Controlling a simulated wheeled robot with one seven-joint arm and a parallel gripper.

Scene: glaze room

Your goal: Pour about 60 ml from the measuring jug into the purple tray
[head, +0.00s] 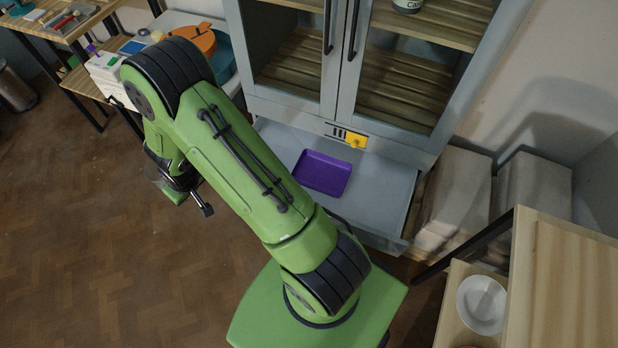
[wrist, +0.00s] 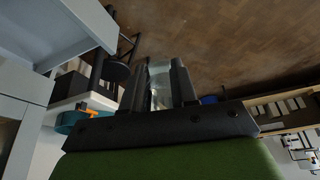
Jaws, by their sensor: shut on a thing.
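The purple tray (head: 322,173) lies flat in the pulled-out grey drawer (head: 382,205) under the cabinet in the head view, and its visible inside looks empty. My gripper (wrist: 160,82) shows in the wrist view, its two dark fingers shut on a clear, see-through thing (wrist: 160,70), which looks like the measuring jug. Its shape, level and contents are hard to make out. In the head view my arm hides most of the gripper and the jug. The arm is folded to the left of the drawer, so the gripper is apart from the tray.
The grey cabinet (head: 345,75) with glass doors stands above the drawer. A teal basin (head: 226,65) and an orange thing (head: 196,40) are on a counter at upper left. A wooden table (head: 565,285) with a white bowl (head: 482,304) beside it is at right. Floor is open at left.

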